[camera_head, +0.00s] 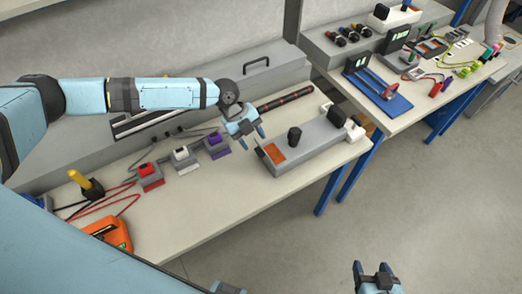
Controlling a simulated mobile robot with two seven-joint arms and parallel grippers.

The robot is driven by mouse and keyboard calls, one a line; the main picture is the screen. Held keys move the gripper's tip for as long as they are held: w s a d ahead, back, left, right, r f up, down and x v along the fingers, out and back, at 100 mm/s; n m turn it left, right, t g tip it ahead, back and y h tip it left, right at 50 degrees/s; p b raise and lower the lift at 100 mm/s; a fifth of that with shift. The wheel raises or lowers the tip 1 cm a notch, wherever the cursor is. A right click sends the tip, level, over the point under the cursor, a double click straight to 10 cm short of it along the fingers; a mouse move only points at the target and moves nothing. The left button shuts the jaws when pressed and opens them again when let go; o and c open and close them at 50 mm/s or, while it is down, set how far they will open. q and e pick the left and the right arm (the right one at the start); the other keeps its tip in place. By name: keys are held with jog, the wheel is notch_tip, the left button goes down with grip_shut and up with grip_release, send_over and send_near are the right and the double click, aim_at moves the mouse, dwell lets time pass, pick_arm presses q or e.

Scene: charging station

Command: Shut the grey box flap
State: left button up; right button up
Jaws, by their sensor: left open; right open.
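A long grey box (322,138) lies near the right end of the near table, with an orange-brown patch at its near-left end and a black knob on top. A larger grey housing (215,75) with a black handle runs along the back of the table. I cannot tell which part is the flap, or whether it is open. My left gripper (253,141) is open and empty, just left of the long box and apart from it, above the table. My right gripper (370,266) is open and empty at the bottom edge, over the floor; its arm is mostly hidden.
The near table (220,205) has a clear front strip. Red, white and purple-topped blocks (182,157) with cables stand left of my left gripper. An orange device (108,235) sits at the front left. A dark red-marked rod (285,99) lies behind. A second table (400,122) holds more equipment.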

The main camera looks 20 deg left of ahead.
aim_at(259, 149)
pick_arm(q)
jog(key=p+x, duration=0.1)
jog(key=x, duration=0.5)
jog(key=shift+d+f, duration=0.15)
jog(key=shift+f, duration=0.2)
jog(key=c, duration=0.9)
